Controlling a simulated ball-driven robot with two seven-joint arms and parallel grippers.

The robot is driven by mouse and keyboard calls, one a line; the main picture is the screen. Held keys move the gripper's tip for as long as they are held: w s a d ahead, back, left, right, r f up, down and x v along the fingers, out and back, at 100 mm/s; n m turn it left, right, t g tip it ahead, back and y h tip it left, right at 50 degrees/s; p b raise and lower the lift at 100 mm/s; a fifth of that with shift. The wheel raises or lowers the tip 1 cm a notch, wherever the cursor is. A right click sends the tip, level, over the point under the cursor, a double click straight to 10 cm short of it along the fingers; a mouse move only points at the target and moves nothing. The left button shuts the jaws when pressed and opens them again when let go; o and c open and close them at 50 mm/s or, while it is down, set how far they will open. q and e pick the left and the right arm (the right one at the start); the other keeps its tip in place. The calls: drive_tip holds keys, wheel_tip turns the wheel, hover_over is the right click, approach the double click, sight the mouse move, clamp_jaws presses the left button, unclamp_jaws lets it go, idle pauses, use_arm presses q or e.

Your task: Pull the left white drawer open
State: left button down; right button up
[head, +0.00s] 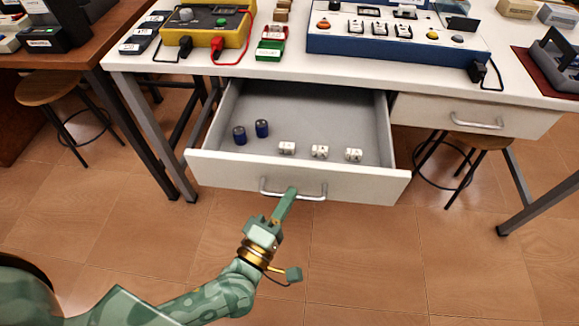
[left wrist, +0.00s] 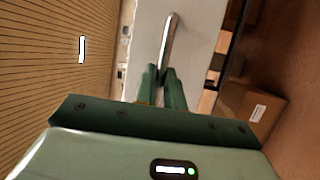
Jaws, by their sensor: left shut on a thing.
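The left white drawer (head: 235,171) stands pulled out from under the white table, its inside open to view in the head view. Two dark blue cylinders and several small white blocks lie in it. Its silver bar handle (head: 310,198) is on the front face. In the left wrist view the green fingers (left wrist: 166,75) meet the lower end of the handle (left wrist: 169,42), across the pale drawer front (left wrist: 195,35). My right gripper is in neither view.
The right drawer (head: 475,114) is closed. The white table (head: 285,72) carries a yellow meter box (head: 207,27) and a blue-and-white panel (head: 395,38). Wooden stools (head: 47,89) stand left and right. The floor before the drawer is clear.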

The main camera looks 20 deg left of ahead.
use_arm(q)
drive_tip(key=s+d+p, duration=0.1)
drive_tip(key=s+d, duration=0.1)
drive_tip(key=s, duration=0.5)
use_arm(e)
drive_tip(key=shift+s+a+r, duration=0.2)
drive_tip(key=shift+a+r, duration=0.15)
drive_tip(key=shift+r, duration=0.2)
use_arm(q)
drive_tip(key=shift+s, duration=0.1)
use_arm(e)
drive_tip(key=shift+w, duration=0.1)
use_arm(q)
drive_tip(key=c, duration=1.5)
unclamp_jaws()
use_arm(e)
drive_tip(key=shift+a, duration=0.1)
use_arm(q)
drive_tip(key=v, duration=1.6)
drive_tip(key=shift+s, duration=0.15)
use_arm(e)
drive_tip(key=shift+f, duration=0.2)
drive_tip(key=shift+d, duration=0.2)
